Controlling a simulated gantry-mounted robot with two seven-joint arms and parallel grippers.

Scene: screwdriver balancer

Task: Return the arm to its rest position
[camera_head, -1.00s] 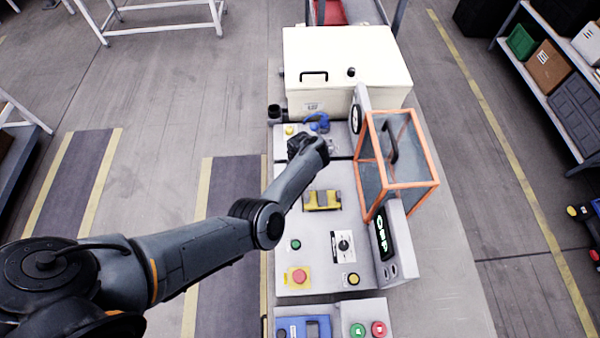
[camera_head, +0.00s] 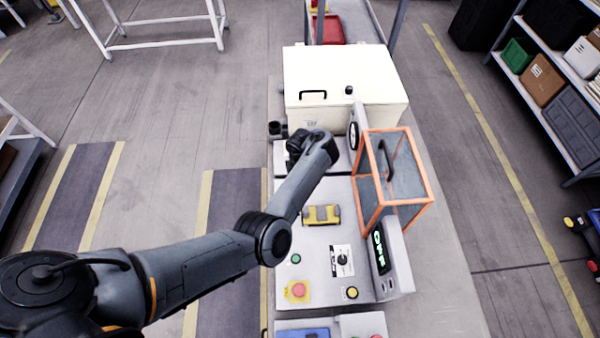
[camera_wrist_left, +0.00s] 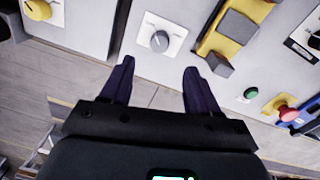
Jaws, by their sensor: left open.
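My left arm comes in from the left in the head view and reaches over the grey workbench (camera_head: 310,260). Its wrist end (camera_head: 312,152) is above the far part of the bench, beside the orange-framed clear box (camera_head: 393,180). The fingers are hidden there. In the left wrist view my left gripper (camera_wrist_left: 159,66) has its two dark fingers wide apart with nothing between them. The fingers point toward a grey dial on a white plate (camera_wrist_left: 160,40), apart from it. The right gripper is not in view.
A cream box (camera_head: 345,85) stands behind the bench section. A yellow-and-grey holder (camera_head: 322,214), a red button (camera_head: 299,290) and a black dial (camera_head: 342,260) sit on the panel, with a green-lit display (camera_head: 381,252) at right. Open floor (camera_head: 170,120) lies left.

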